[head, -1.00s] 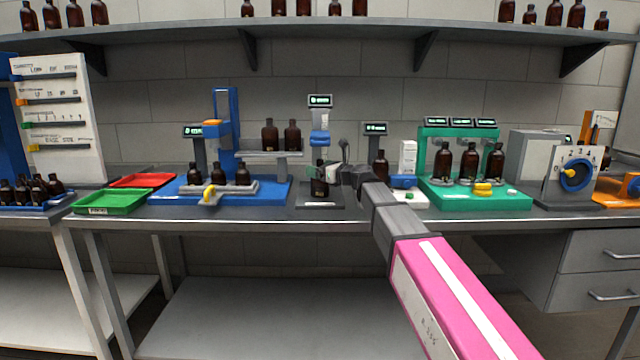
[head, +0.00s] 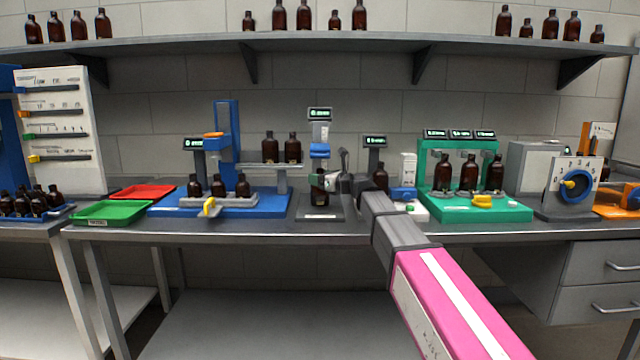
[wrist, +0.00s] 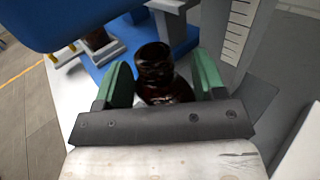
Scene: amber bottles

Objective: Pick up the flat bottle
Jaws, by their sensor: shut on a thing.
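A dark amber bottle (head: 320,197) is upright at the small grey station in the middle of the bench, under a blue press-like part (head: 319,151). My gripper (head: 329,182) reaches it from the right and hides part of it. In the wrist view the bottle (wrist: 163,90) is between the two green fingers of my gripper (wrist: 162,74), which are shut on it. Its round dark neck faces the camera. I cannot tell whether its body is flat, or whether its base touches the station plate.
A blue stand (head: 270,207) with several bottles is left of the gripper. A green stand (head: 455,212) with three bottles is at right. Another bottle (head: 380,178) is partly hidden behind my arm. Red (head: 142,191) and green (head: 108,211) trays lie at left.

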